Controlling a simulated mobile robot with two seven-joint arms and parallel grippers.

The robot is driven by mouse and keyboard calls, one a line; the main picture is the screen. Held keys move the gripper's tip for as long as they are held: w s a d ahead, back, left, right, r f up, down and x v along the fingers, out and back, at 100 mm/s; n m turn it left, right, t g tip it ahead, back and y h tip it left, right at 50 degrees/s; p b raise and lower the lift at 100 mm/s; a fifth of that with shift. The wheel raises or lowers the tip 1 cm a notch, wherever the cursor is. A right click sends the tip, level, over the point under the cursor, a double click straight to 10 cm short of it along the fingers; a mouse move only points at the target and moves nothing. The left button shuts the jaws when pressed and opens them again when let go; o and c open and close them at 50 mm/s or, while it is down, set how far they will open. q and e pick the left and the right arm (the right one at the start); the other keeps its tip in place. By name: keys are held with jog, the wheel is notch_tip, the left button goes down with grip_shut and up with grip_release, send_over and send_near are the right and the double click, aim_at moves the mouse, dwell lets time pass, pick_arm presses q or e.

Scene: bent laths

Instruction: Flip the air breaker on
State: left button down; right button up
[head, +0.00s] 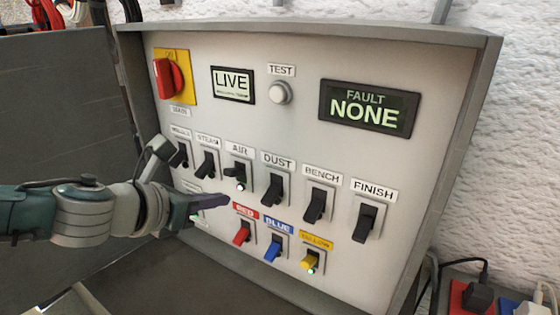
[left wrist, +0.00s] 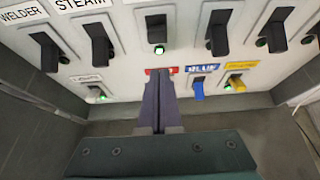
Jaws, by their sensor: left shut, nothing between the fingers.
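The air breaker (head: 237,171) is a black lever under the AIR label in the panel's main row. A green lamp glows just below it, and the lever seems raised compared with its neighbours. In the left wrist view the air breaker (left wrist: 156,27) is at top centre, its green lamp lit. My left gripper (head: 226,201) is shut and empty, its fingertips just below the air breaker. In the left wrist view the left gripper (left wrist: 158,76) points up towards it and covers the red switch. I cannot tell whether it touches the panel. My right gripper is not in view.
The dust breaker (head: 273,190) is close on the right, the steam breaker (head: 207,164) on the left. Red (head: 242,234), blue (head: 273,247) and yellow (head: 308,260) switches are below; yellow's lamp is green. Displays read LIVE (head: 232,84) and FAULT NONE (head: 367,107).

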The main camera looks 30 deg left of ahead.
pick_arm(q)
jog(key=w+r+p+v, duration=0.1)
jog(key=v, duration=0.8)
jog(key=shift+s+r, duration=0.3)
jog(key=shift+r, duration=0.2)
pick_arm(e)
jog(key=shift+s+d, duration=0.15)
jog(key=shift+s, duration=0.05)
